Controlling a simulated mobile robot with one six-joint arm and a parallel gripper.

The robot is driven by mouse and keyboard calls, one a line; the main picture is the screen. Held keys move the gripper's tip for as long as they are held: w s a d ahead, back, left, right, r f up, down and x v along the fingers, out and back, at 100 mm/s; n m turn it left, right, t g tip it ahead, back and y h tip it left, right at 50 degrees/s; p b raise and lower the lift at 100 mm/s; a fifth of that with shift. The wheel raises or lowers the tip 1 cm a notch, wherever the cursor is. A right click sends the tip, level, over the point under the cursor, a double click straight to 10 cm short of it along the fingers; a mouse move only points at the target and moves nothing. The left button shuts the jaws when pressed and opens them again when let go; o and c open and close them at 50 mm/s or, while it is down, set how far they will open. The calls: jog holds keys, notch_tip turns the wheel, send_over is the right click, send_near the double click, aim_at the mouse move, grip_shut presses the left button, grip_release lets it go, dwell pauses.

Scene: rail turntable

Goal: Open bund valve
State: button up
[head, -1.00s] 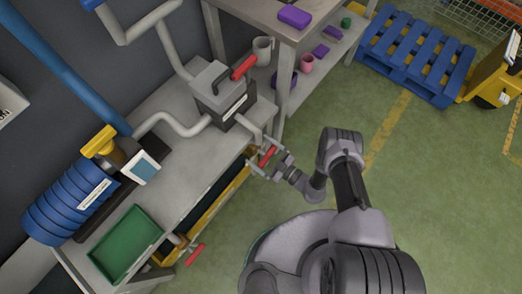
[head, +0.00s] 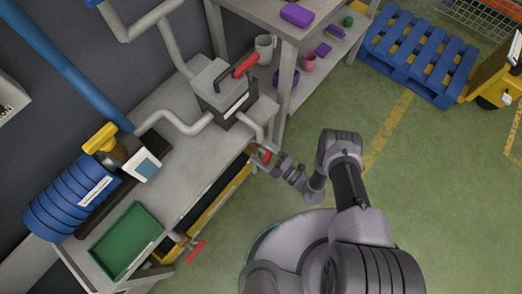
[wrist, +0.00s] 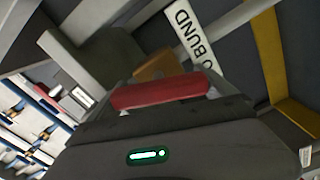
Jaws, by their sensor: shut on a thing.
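The red lever of the bund valve (head: 266,156) is at the front edge of the bench, below the grey box-shaped unit. My gripper (head: 263,159) is shut on this lever, reaching in from the right. In the wrist view the red lever (wrist: 160,92) lies across the middle, just in front of the dark gripper body. A brass-coloured valve body (wrist: 158,66) shows behind it. A white label (wrist: 193,35) reading "BUND" is beyond, partly hidden. The lever's exact angle on the valve is hard to tell.
A second red lever (head: 195,252) sticks out at the bench's lower left. The bench holds a green tray (head: 126,240), a blue ribbed drum (head: 70,203) and a pump-like unit (head: 222,92) with a red handle. The green floor at right is clear up to a blue pallet (head: 418,55).

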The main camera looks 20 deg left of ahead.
jog(key=shift+f+n, duration=0.15)
jog(key=shift+n, duration=0.85)
jog(key=o, duration=1)
jog(key=v, duration=1.7)
jog(key=shift+s+d, duration=0.2)
